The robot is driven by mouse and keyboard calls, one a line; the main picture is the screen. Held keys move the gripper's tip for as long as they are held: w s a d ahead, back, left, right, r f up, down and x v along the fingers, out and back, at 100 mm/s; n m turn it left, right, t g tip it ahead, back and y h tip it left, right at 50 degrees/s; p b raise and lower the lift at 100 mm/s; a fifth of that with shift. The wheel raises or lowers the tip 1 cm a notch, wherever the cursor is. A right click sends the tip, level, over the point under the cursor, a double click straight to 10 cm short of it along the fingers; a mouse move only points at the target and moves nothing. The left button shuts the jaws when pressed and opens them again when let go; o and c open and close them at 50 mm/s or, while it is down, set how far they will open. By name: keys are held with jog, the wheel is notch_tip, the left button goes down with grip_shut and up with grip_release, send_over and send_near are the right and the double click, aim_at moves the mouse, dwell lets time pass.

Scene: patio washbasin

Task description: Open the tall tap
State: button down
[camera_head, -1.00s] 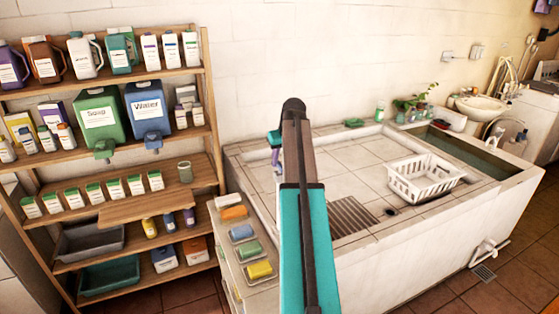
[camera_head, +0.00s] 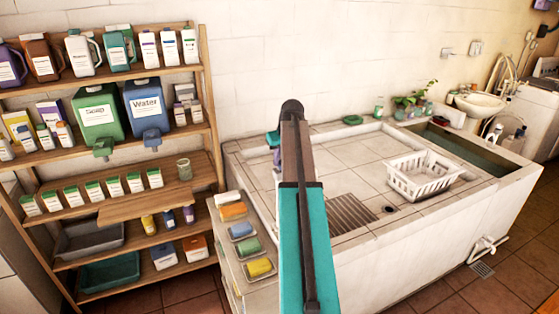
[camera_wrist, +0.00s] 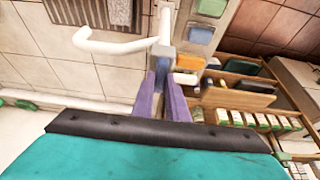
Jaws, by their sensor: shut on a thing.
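The tall tap (camera_wrist: 115,46) shows in the wrist view as a white pipe with a curved spout reaching left over the tiled basin. A grey block-like part (camera_wrist: 165,56), which looks like its handle, sits at the pipe between the tips of my purple fingers. My gripper (camera_wrist: 163,78) is shut on this part. In the head view my gripper (camera_head: 277,158) shows only partly beside my arm at the basin's left back. My arm hides the tap there.
The tiled basin (camera_head: 335,160) holds a white basket (camera_head: 424,175) and a drain grate (camera_head: 352,214). Coloured sponges (camera_head: 248,246) lie in dishes along its left side. A wooden shelf (camera_head: 150,200) with bottles and boxes stands at left. The wall (camera_head: 320,60) is close behind.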

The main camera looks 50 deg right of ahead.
jog(key=shift+f+n+y+b, duration=0.1)
jog(key=shift+n+y+b, duration=0.25)
jog(key=shift+n, duration=0.15)
jog(key=shift+d+n+y+b, duration=0.2)
jog(key=shift+n+y+b, duration=0.15)
jog(key=shift+n+b, duration=0.65)
jog(key=n+y+b, duration=0.1)
jog(key=n, duration=0.2)
jog(key=shift+w+d+n+b, duration=0.1)
jog(key=shift+d+n+b, duration=0.05)
jog(key=shift+n+b, duration=0.25)
jog(key=n+y+b, duration=0.1)
jog(key=n+b, duration=0.1)
jog(key=n, duration=0.1)
jog(key=n+y+b, duration=0.1)
jog(key=n, duration=0.2)
jog(key=shift+w+d+g+y+b, duration=0.1)
jog(key=shift+d+g+y+b, duration=0.05)
jog(key=shift+g+y+b, duration=0.2)
jog(key=n, duration=0.1)
jog(key=n+g, duration=0.1)
jog(key=shift+r+n+y, duration=0.2)
jog(key=shift+n+y, duration=0.05)
jog(key=shift+n, duration=0.15)
jog(key=shift+w+n+g+p, duration=0.1)
jog(key=shift+n+g+p, duration=0.25)
jog(key=shift+n, duration=0.85)
jog(key=c, duration=1.7)
grip_release()
jog(key=shift+c, duration=0.2)
